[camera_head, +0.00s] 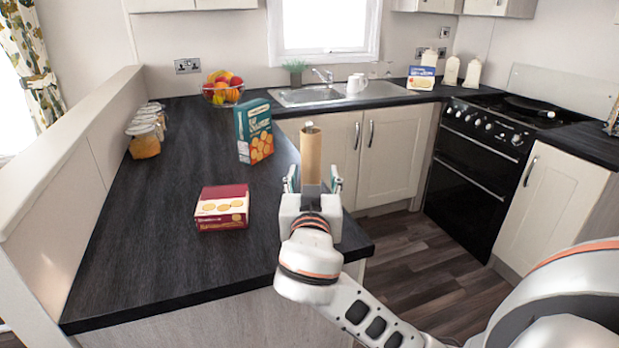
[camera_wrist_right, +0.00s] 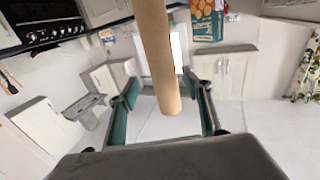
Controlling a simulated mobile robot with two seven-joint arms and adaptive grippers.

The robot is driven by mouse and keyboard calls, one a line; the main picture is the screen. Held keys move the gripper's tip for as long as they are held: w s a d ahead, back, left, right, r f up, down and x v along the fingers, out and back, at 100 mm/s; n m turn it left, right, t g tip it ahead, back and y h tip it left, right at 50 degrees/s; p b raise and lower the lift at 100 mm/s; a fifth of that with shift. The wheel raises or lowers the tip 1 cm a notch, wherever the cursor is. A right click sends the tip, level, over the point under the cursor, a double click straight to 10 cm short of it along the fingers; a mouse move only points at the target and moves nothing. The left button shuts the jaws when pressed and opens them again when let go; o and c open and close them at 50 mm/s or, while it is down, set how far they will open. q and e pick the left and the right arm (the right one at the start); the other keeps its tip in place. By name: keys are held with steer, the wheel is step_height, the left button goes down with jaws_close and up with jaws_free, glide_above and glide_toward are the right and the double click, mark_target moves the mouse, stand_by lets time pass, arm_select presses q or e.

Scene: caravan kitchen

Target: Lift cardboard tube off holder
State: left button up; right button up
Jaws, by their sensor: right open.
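The cardboard tube (camera_head: 311,158) stands upright near the right edge of the dark counter in the head view. A small knob, apparently the top of the holder (camera_head: 309,125), shows above it; the rest of the holder is hidden. My right gripper (camera_head: 313,179) is open, its fingers on either side of the tube's lower part as seen from the head. In the right wrist view the tube (camera_wrist_right: 159,60) runs down from the top edge between the open teal fingers (camera_wrist_right: 163,92), with gaps on both sides. My left gripper is not in view.
A red biscuit box (camera_head: 222,207) lies left of the gripper on the dark counter (camera_head: 150,240). A teal biscuit box (camera_head: 254,131) stands behind it. A fruit bowl (camera_head: 222,90) and jars (camera_head: 144,140) are farther off. The counter's front left is clear.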

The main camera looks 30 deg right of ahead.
mark_target(311, 169)
steer(key=x, duration=0.3)
steer(key=shift+w+r, duration=0.2)
steer(key=shift+w, duration=0.3)
steer(key=shift+w+d, duration=0.2)
steer(key=shift+w, duration=0.05)
steer(key=c, duration=0.8)
steer(key=shift+c, duration=0.2)
